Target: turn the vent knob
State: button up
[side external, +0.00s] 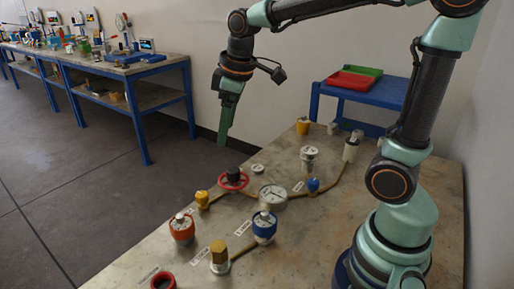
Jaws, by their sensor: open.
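My gripper (226,132) hangs down in the air above the far left edge of the work table, well above the fittings and touching nothing. Its green jaws are open and empty, seen nearly edge-on. The table (345,225) carries several knobs and fittings with small labels too small to read, so I cannot tell which is the vent knob. Among them are a red handwheel (233,180) with a black centre, a yellow knob (202,198), a blue knob (313,184) and a brass hex fitting (219,252).
A round gauge (272,195) sits mid-table. A white-topped fitting (351,150) stands near my arm. A blue stand (365,93) holds red and green trays behind. The air around my gripper is clear.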

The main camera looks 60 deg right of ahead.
jog(key=w+f+n+g, duration=0.2)
jog(key=w+f+n, duration=0.15)
jog(key=w, duration=0.25)
jog(key=n+g, duration=0.2)
jog(key=n, duration=0.2)
send_near(202, 193)
jog(key=shift+m+t, duration=0.25)
jog(key=shift+t, duration=0.05)
jog(key=f, duration=0.6)
jog(key=s+f, duration=0.1)
jog(key=f, duration=0.2)
jog(key=shift+a, duration=0.1)
grip_shut()
